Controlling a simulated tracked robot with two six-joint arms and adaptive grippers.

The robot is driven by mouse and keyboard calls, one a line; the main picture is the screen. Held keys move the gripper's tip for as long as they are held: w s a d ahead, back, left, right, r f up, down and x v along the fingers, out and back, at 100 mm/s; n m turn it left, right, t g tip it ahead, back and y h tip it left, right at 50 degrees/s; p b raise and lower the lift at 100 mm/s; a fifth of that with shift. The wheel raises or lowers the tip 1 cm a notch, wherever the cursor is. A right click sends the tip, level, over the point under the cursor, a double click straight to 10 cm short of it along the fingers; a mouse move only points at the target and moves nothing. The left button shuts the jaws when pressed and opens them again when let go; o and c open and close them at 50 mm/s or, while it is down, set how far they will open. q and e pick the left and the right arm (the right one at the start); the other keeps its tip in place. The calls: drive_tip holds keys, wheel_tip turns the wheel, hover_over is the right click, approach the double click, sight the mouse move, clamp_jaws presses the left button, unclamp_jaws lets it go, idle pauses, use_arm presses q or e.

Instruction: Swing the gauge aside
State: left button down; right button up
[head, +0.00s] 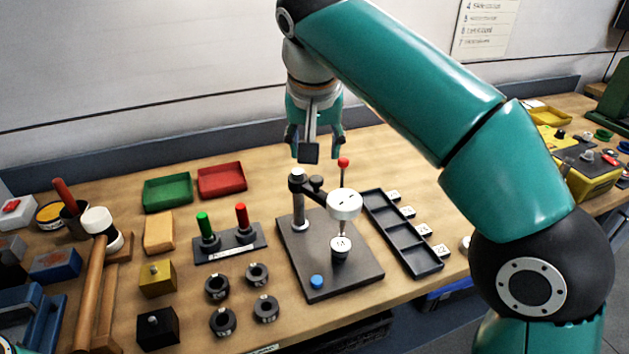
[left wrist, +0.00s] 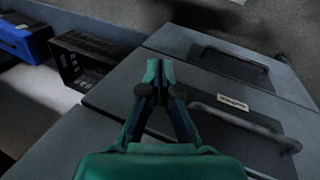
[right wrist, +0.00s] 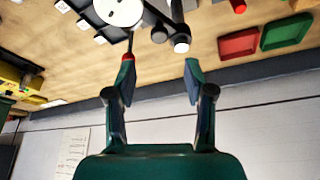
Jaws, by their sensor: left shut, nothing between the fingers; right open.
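The gauge has a white round dial (head: 344,204) on a dark swing arm (head: 318,190), carried by a grey post (head: 298,205) on a dark base plate (head: 330,254). A thin rod with a red ball (head: 343,162) stands up at the dial. The dial sits above a small part marked 1A (head: 340,248). My right gripper (head: 316,150) is open and empty, behind and above the post. In the right wrist view the red ball (right wrist: 128,57) shows near the left fingertip of that gripper (right wrist: 160,70); I see no grip on it. My left gripper (left wrist: 159,68) is shut and empty, away from the gauge, beside grey drawers.
A blue button (head: 317,281) is on the plate's front corner. A dark slotted tray (head: 404,232) lies right of the plate. A stand with green and red handles (head: 230,243) and several dark rings (head: 257,274) are left. Green (head: 167,192) and red (head: 222,180) trays lie behind.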

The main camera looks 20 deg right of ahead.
sight(316, 178)
drive_tip(key=b+x, duration=0.1)
drive_tip(key=x, duration=0.8)
drive_tip(key=shift+c, duration=0.3)
clamp_jaws()
